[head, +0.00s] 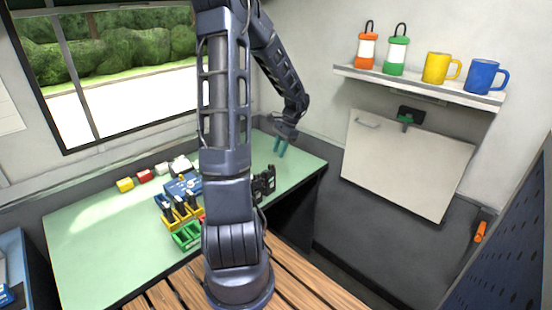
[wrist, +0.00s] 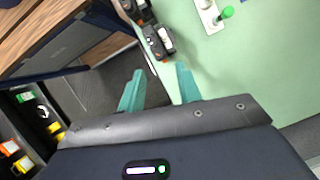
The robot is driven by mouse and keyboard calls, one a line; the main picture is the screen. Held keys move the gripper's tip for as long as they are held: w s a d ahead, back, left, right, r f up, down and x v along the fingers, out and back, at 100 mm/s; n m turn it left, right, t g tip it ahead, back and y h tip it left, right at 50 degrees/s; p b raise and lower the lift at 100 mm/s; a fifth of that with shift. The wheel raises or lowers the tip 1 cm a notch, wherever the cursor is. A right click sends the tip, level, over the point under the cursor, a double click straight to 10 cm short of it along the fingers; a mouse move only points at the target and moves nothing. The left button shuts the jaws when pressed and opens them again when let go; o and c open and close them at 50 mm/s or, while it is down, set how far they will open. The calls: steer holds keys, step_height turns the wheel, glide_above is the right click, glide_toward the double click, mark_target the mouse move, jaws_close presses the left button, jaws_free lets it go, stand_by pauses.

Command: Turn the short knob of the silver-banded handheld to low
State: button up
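My gripper (head: 281,147) is above the right part of the green table, and its teal fingers (wrist: 160,86) stand apart with nothing between them. Two dark handhelds (head: 264,184) stand side by side near the table's right edge, partly behind my arm. In the wrist view one dark handheld (wrist: 158,43) with a pale part lies just beyond the fingertips, not touching them. Another (wrist: 134,9) is cut off at the top edge. More dark handhelds (head: 177,205) stand in a yellow holder. I cannot tell which has a silver band, nor make out a short knob.
A green bin (head: 187,236) stands near the table's front, with a blue box (head: 183,185) behind the yellow holder. Yellow, red and white blocks line the window side. The right part of the green table (head: 300,165) is bare.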

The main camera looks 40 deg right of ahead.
mark_target(273, 166)
steer(key=shift+v, duration=2.7)
steer(key=a+f+n, duration=0.1)
steer(key=f, duration=0.2)
steer(key=w+a+f+n+g, duration=0.1)
steer(key=f+n, duration=0.1)
steer(key=f, duration=0.1)
steer(key=a+f+n, duration=0.1)
steer(key=a+f, duration=0.1)
steer(key=f, duration=0.2)
steer(key=shift+w+g, duration=0.25)
steer(key=shift+g, duration=0.15)
jaws_close()
